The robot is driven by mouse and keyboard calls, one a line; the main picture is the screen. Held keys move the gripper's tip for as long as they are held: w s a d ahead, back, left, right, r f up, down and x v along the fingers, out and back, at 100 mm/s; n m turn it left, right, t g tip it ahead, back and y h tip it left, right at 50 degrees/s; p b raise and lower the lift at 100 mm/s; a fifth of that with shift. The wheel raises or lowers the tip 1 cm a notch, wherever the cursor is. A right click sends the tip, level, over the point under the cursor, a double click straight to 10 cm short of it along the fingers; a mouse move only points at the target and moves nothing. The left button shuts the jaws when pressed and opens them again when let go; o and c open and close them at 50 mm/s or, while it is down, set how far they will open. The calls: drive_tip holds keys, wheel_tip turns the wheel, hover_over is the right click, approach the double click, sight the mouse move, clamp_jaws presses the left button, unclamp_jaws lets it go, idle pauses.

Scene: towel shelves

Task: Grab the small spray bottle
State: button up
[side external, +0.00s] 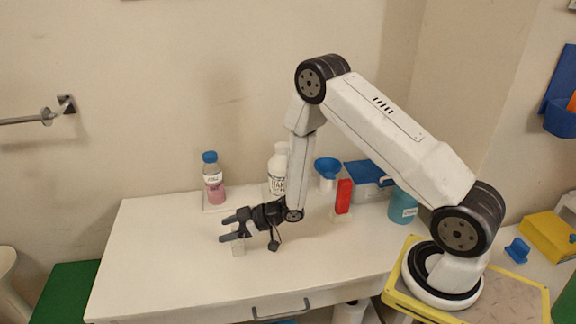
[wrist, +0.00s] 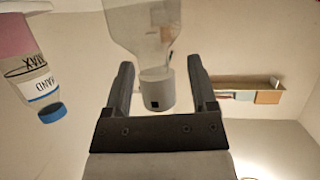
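The small spray bottle (wrist: 145,30) is clear, with a pale grey spray head (wrist: 155,90) that has a dark square nozzle. It appears upside down in the wrist view. My gripper (wrist: 160,85) is open, with one finger on each side of the spray head and a visible gap on both sides. In the side external view, my gripper (side external: 229,229) is low over the white table, and a small pale shape (side external: 238,246), likely the bottle, shows just below the fingers. Its upper part is hidden by the gripper there.
A pink bottle with a blue cap (side external: 213,184) stands at the back of the white table (side external: 165,255). A white bottle (side external: 278,172), blue funnel (side external: 328,167), red object (side external: 344,196), teal container (side external: 403,208) and blue box (side external: 366,175) stand farther right. The table's left and front are clear.

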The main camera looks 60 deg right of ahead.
clamp_jaws()
drive_tip(key=shift+r, duration=0.15)
wheel_tip(320, 180, up, 10)
idle(1.0)
idle(0.5)
